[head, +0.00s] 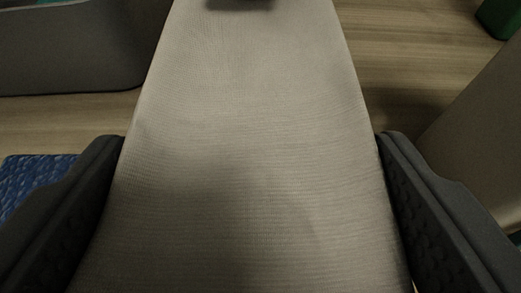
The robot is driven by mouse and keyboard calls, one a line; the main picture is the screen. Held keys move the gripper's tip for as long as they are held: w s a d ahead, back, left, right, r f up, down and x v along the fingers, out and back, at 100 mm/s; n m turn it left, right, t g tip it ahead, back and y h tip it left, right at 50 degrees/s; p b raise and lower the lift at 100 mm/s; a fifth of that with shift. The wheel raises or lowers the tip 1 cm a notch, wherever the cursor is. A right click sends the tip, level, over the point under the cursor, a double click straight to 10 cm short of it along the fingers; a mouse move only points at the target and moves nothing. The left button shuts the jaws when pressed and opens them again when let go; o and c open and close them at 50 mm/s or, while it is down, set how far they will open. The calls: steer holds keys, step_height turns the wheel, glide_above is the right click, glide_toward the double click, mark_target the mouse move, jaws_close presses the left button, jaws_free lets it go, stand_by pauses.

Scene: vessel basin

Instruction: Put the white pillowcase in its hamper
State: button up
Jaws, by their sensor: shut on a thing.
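The white pillowcase (245,95), greyish-beige in this dim light, fills the middle of the head view. It runs from the bottom edge up to the top edge, with fine ribbed lines across it. My gripper (252,142) is shut on it, with one dark finger against each side. The far end of the pillowcase is cut off by the top edge. I cannot tell which thing in view, if any, is its hamper.
A dark grey container or panel (75,50) stands at the upper left. A blue patterned cloth or mat (30,180) lies at the left. A beige surface (480,130) rises at the right, and a green object (498,17) is at the top right. Wooden floor (415,50) shows between them.

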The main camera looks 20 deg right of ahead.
steer(key=shift+w+f+b, duration=0.1)
steer(key=shift+f+b, duration=0.4)
steer(key=shift+f, duration=1.2)
steer(key=shift+r, duration=0.1)
steer(key=o, duration=0.8)
steer(key=shift+d, duration=0.1)
steer(key=shift+s+a+r, duration=0.2)
steer(key=shift+s, duration=0.25)
steer(key=p+v, duration=0.1)
steer(key=v, duration=1)
steer(key=shift+f+p, duration=0.15)
steer(key=shift+p, duration=0.15)
